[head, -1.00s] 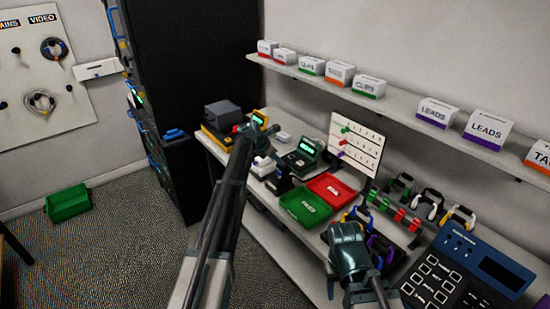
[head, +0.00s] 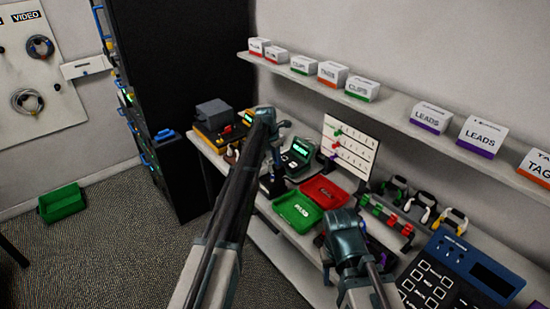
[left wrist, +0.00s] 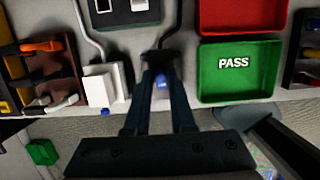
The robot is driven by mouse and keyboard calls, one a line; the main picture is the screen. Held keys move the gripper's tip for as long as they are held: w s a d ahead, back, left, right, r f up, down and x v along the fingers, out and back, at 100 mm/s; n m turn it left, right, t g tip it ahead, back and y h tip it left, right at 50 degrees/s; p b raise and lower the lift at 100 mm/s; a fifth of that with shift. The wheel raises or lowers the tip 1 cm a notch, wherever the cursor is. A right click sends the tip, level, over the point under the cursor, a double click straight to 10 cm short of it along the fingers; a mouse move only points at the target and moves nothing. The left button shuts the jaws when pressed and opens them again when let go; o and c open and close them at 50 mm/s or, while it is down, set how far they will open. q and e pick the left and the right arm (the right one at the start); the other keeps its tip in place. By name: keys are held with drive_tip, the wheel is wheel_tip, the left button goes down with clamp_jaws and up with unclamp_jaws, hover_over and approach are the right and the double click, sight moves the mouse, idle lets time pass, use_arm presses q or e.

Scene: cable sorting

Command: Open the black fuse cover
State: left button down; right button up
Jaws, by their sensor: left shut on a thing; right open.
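My left gripper (head: 273,160) points down at the front of the bench, left of the green tray. In the left wrist view its fingers (left wrist: 160,72) are closed on a small black part, which I take to be the black fuse cover (left wrist: 155,58). How far the cover is opened cannot be told. My right gripper (head: 330,262) hangs over the bench front, right of the green tray, apart from the cover; its fingertips are partly hidden.
The green PASS tray (left wrist: 201,88) and red tray (left wrist: 199,20) lie right of the left gripper. A white block (left wrist: 100,86) stands close on its left. A tester with a green display (head: 297,152) is behind. Handled tools (head: 424,205) and a blue keypad console (head: 445,262) are at right.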

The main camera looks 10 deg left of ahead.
use_arm(q)
drive_tip(key=shift+w+d, duration=0.6)
drive_tip(key=shift+w, duration=0.1)
drive_tip(key=shift+w+d+f, duration=0.1)
drive_tip(key=shift+w+d, duration=0.25)
drive_tip(key=shift+w, duration=0.15)
use_arm(e)
drive_tip(key=shift+w+d+f, duration=0.15)
drive_tip(key=shift+w+d, duration=0.05)
drive_tip(key=shift+w, duration=0.1)
use_arm(q)
drive_tip(key=shift+w, duration=0.1)
drive_tip(key=c, duration=0.8)
unclamp_jaws()
drive_tip(key=shift+o, duration=0.2)
